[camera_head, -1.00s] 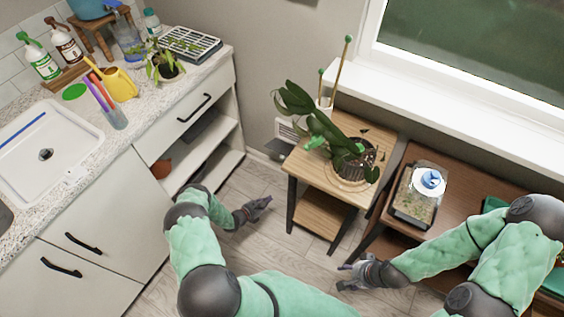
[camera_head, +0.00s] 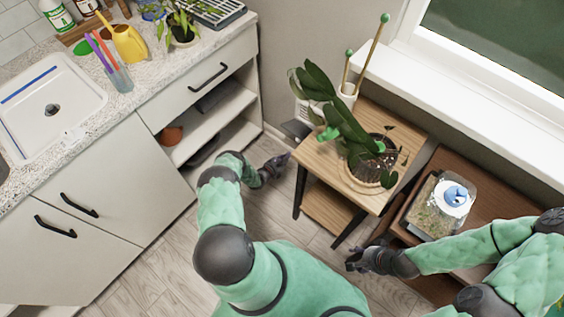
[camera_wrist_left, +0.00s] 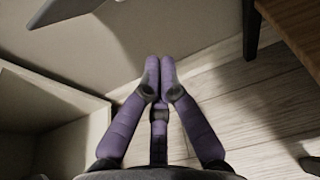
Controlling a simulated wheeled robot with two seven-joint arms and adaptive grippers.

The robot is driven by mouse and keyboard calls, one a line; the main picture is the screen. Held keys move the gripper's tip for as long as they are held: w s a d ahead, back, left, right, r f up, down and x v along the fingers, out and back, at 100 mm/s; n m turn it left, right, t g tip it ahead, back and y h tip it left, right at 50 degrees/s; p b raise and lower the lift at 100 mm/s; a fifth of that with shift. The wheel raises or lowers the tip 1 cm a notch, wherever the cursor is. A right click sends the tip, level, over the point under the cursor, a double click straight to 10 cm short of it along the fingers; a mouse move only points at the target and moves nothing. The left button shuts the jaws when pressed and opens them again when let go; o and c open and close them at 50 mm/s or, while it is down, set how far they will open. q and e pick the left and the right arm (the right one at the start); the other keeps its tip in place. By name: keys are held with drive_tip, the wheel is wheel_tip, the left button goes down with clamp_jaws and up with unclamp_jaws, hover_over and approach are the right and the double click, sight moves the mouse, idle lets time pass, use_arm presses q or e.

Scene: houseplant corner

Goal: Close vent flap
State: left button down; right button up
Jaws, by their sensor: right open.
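The vent (camera_head: 303,113) is a pale louvred unit low on the wall, partly hidden behind the plant and side table. Its grey flap (camera_head: 296,129) sticks out from the wall below the louvres. A grey panel edge, which looks like the flap (camera_wrist_left: 62,11), shows at the top left of the left wrist view. My left gripper (camera_head: 284,161) is low in front of the flap, apart from it. In the left wrist view, its purple fingers (camera_wrist_left: 159,62) meet at the tips with nothing between them. My right gripper (camera_head: 352,262) is open and empty, in front of the side table.
The wooden side table (camera_head: 372,112) with a potted plant (camera_head: 372,160) stands right of the vent. The white cabinet (camera_head: 214,120) with open shelves is to the left. A low brown shelf (camera_head: 465,172) holds a clear container at the right. Bare floor lies between cabinet and table.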

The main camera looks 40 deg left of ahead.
sight(304, 136)
use_arm(q)
drive_tip(key=shift+w+d+r+b, duration=0.15)
drive_tip(key=shift+w+r, duration=0.3)
drive_tip(key=shift+w, duration=0.3)
drive_tip(key=shift+w+d+r+b, duration=0.15)
drive_tip(key=shift+w+r, duration=0.3)
drive_tip(key=shift+w, duration=0.3)
drive_tip(key=shift+w+r+b, duration=0.15)
drive_tip(key=shift+w+r, duration=0.3)
drive_tip(key=shift+w, duration=0.3)
drive_tip(key=shift+r, duration=0.15)
drive_tip(key=shift+r+g+p, duration=0.35)
drive_tip(key=shift+g+p, duration=0.35)
drive_tip(key=shift+w+r+g+p, duration=0.1)
drive_tip(key=shift+r+g+p, duration=0.1)
drive_tip(key=shift+g+p, duration=0.1)
